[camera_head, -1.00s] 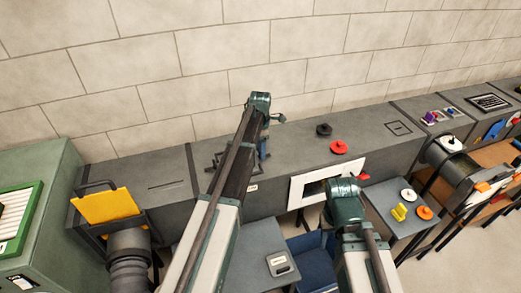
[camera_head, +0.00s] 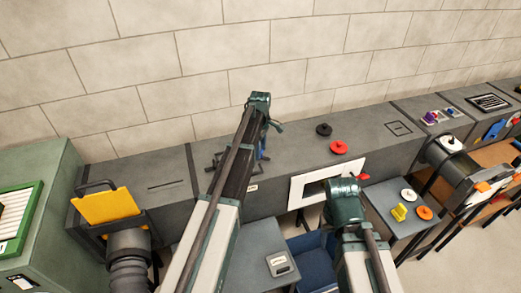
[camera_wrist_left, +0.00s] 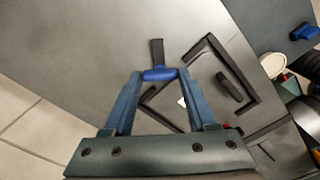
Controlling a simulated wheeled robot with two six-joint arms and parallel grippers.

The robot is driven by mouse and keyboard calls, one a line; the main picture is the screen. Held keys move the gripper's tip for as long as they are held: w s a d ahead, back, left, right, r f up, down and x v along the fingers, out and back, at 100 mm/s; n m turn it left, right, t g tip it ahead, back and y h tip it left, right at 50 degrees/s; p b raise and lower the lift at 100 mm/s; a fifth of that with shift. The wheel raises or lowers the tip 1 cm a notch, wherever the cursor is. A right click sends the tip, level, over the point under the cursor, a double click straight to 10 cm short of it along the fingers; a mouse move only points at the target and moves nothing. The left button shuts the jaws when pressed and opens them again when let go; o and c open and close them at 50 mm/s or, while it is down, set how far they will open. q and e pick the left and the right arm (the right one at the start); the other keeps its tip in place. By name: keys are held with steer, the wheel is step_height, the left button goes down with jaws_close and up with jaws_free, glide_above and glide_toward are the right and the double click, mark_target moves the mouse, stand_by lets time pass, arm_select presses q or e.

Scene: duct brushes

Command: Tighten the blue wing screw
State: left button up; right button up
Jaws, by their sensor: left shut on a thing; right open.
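The blue wing screw (camera_wrist_left: 160,74) is between the fingertips of my left gripper (camera_wrist_left: 160,75) in the left wrist view, with a dark bar standing out behind it. My left gripper is shut on its wings. In the head view my left gripper (camera_head: 264,138) is over the grey duct top, partly hidden by its own arm. A dark bracket frame (camera_wrist_left: 232,68) lies close to the screw on the duct. My right gripper (camera_head: 345,188) is open in front of the duct near a white-framed opening; its fingertips are mostly hidden.
A black knob (camera_head: 323,129) and a red knob (camera_head: 339,147) sit on the duct to the right. The white-framed opening (camera_head: 298,188) is in the duct's front. A small table (camera_head: 386,213) holds white, yellow and orange parts. A yellow panel (camera_head: 104,206) stands at the left.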

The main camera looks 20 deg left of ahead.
arm_select(q)
steer(key=m, duration=1.3)
steer(key=shift+m, duration=0.3)
steer(key=m, duration=1.3)
stand_by(0.4)
steer(key=o, duration=1.4)
steer(key=shift+c, duration=0.2)
